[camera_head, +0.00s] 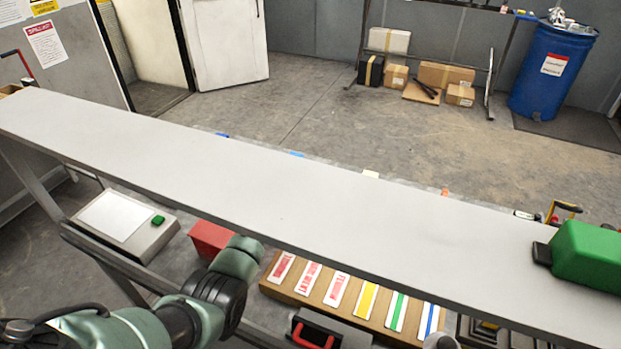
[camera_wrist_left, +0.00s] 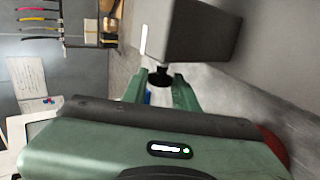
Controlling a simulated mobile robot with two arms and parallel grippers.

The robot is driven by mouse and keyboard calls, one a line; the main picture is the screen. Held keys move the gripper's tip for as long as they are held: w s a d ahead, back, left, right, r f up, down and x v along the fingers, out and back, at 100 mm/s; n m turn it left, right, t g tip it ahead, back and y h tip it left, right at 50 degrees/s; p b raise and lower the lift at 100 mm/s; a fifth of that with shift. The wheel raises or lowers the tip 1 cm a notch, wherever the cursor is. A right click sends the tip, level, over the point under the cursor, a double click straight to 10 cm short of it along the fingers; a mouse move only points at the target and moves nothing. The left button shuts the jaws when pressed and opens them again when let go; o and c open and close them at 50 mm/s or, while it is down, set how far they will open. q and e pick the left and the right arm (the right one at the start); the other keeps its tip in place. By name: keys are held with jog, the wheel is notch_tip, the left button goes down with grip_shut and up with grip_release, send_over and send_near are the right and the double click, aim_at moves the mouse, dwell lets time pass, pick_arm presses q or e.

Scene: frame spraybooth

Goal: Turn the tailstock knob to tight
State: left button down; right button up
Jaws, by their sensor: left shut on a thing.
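In the left wrist view a small black knob (camera_wrist_left: 160,75) sticks out from a grey block (camera_wrist_left: 192,28), which I take for the tailstock. A short white line marks the block's face. My left gripper (camera_wrist_left: 159,82) is shut on the knob, one green finger on each side. In the head view my left arm comes in from the bottom left and its gripper is hidden behind the long grey beam. The knob and grey block do not show there. I cannot read the knob's setting. My right gripper is not in view.
The long grey beam (camera_head: 270,190) crosses the head view. A green housing (camera_head: 590,255) with a black end sits at its right. Below are a control box (camera_head: 125,222), a red block (camera_head: 208,240) and a board of labelled strips (camera_head: 290,288). Open floor lies beyond.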

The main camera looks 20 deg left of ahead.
pick_arm(q)
jog(key=shift+f+t, duration=0.1)
jog(key=shift+t, duration=0.3)
jog(key=c, duration=1.1)
grip_release()
jog(key=shift+s, duration=0.15)
jog(key=shift+b+v, duration=0.3)
jog(key=shift+v, duration=3.55)
